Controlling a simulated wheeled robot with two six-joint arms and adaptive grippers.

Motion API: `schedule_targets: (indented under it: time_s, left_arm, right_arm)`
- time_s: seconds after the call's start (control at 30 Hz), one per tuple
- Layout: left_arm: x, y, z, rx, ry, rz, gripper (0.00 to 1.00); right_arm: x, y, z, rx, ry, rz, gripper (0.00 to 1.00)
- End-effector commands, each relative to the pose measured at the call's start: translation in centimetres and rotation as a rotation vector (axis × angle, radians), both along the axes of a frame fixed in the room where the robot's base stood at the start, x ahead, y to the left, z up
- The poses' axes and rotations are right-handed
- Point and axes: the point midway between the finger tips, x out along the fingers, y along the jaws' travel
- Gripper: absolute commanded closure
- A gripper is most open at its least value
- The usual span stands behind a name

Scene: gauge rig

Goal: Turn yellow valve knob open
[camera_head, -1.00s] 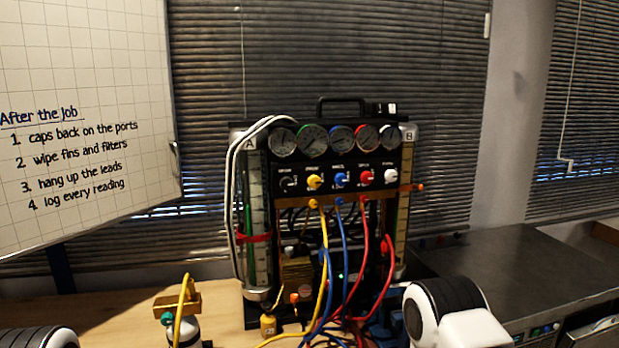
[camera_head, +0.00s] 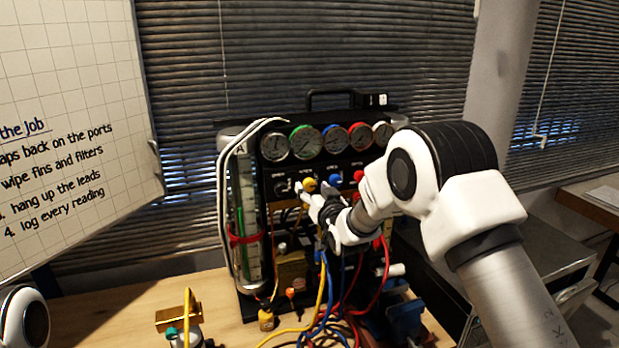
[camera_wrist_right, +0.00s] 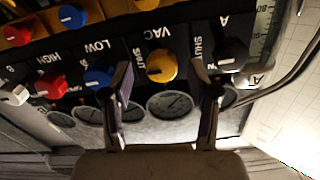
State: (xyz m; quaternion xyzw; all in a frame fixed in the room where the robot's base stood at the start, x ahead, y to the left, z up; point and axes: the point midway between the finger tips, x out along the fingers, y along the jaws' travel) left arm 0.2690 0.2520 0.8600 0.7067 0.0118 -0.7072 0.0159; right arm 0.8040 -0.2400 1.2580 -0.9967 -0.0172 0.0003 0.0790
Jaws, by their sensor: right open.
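The yellow valve knob (camera_head: 309,184) sits in the knob row on the front of the black gauge panel. In the right wrist view, which shows the panel upside down, the yellow knob (camera_wrist_right: 161,65) lies between the two fingers of my right gripper, with a gap on both sides. It has a pale pointer mark, and the words VAC and SHUT are printed near it. My right gripper (camera_wrist_right: 163,80) is open and empty; in the head view it is at the knob, its fingers partly overlapping the panel. My left gripper is out of view.
A blue knob (camera_wrist_right: 98,76), a red knob (camera_wrist_right: 50,86) and a black knob (camera_wrist_right: 232,55) flank the yellow one. Gauges (camera_head: 306,141) line the panel above. Coloured hoses (camera_head: 322,290) hang below onto the wooden bench (camera_head: 130,315). A whiteboard (camera_head: 70,130) stands left.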

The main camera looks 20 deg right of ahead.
Motion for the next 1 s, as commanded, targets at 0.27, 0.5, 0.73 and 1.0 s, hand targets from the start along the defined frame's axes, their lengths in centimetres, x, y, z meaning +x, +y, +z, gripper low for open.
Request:
schedule_targets:
  time_s: [0.27, 0.5, 0.73, 1.0]
  left_arm:
    - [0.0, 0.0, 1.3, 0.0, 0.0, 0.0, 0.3]
    - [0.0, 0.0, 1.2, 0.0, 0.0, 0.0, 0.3]
    - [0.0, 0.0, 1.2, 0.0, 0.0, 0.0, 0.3]
    - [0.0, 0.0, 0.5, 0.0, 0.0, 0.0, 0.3]
  right_arm:
    - [2.5, 0.1, -0.1, 0.0, 0.002, 0.0, 0.4]
    - [2.5, 0.1, -0.1, 0.0, 0.002, 0.0, 0.68]
    - [2.5, 0.1, -0.1, 0.0, 0.002, -0.001, 1.0]
    - [2.4, 0.1, -0.3, -0.032, 0.001, 0.0, 1.0]
